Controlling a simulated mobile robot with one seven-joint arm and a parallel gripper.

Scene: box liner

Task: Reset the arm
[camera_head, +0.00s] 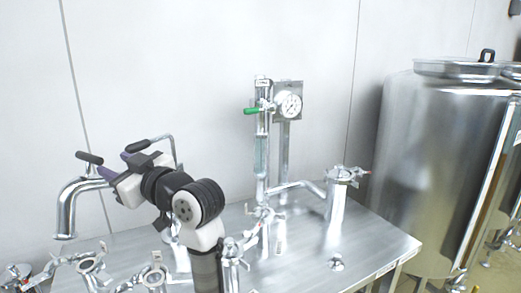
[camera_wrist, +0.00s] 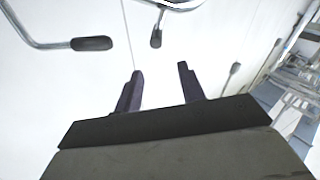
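My gripper (camera_wrist: 160,90) shows in the wrist view with its two dark fingers apart and nothing between them.
A metal table (camera_head: 310,262) carries pipes and valves. A large steel tank (camera_head: 430,160) is at the right. Black-handled levers (camera_wrist: 91,43) lie ahead of my fingers. The upper wall area is clear.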

